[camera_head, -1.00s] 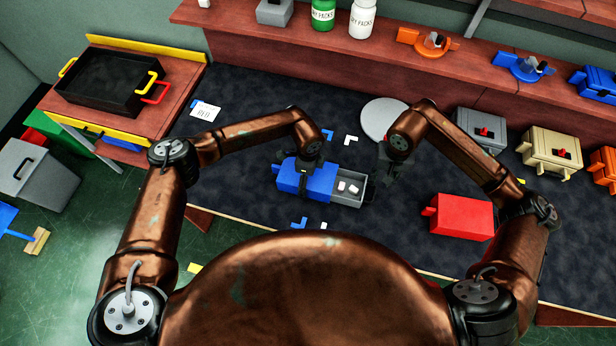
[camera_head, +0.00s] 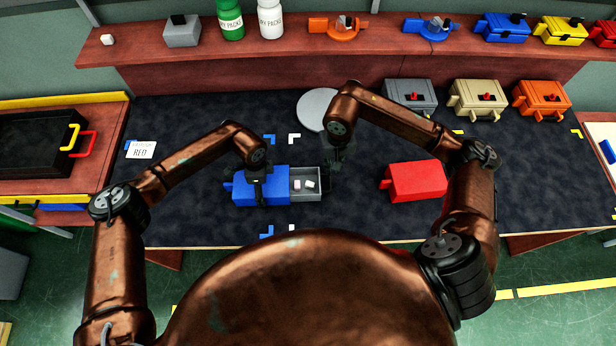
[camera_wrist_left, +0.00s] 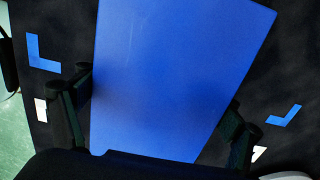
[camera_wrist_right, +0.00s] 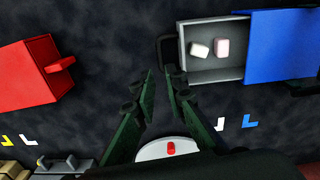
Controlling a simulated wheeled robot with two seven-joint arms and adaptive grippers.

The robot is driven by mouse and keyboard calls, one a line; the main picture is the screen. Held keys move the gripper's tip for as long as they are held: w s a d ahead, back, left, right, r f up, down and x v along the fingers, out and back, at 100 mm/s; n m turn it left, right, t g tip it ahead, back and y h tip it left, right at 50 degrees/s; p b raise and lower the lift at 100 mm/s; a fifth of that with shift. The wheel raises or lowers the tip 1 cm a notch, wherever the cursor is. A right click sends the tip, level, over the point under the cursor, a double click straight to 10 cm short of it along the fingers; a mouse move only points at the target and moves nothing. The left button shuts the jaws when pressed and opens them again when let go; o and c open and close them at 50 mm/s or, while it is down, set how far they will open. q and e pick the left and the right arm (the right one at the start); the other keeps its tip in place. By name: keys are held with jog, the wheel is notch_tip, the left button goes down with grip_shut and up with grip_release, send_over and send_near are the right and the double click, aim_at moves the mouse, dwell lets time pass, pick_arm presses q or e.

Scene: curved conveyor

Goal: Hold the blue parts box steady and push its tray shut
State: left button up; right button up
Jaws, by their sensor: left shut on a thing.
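The blue parts box (camera_head: 262,187) lies on the dark bench mat with its grey tray (camera_head: 307,196) pulled out to the right. Two small pale items lie in the tray, clearer in the right wrist view (camera_wrist_right: 185,67). My left gripper (camera_head: 258,178) is shut on the box from above, a finger on each side; the blue top fills the left wrist view (camera_wrist_left: 175,80). My right gripper (camera_head: 335,172) is beside the tray's outer end.
A red box (camera_head: 416,181) lies right of my right gripper. A grey disc (camera_head: 315,108) lies behind it. Blue and white corner marks surround the blue box. Grey, tan and orange boxes stand at the back right. A card reading RED (camera_head: 141,150) lies at left.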

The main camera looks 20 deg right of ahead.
jog(key=shift+s+d+f+m+y, duration=0.2)
jog(key=shift+s+f+m+y, duration=0.2)
jog(key=shift+m, duration=0.2)
grip_shut()
jog(key=s+d+m+t+y, duration=0.25)
jog(key=d+m+y, duration=0.45)
jog(key=d+m, duration=0.8)
jog(key=a+f+m, duration=0.1)
jog(key=a+f, duration=0.1)
jog(key=a, duration=0.1)
jog(key=w+a+f+m, duration=0.1)
jog(key=a+f, duration=0.2)
jog(key=a+f+m, duration=0.1)
jog(key=a+f, duration=0.1)
jog(key=f, duration=0.1)
jog(key=shift+w+a, duration=0.25)
jog(key=shift+a, duration=0.15)
jog(key=shift+w+a+f, duration=0.15)
jog(key=shift+w+a, duration=0.05)
jog(key=shift+a, duration=0.4)
jog(key=shift+w+a+f, duration=0.1)
jog(key=shift+w+a, duration=0.1)
jog(key=shift+a, duration=0.35)
jog(key=shift+w+a+f, duration=0.15)
jog(key=shift+a+f, duration=0.05)
jog(key=shift+a, duration=0.45)
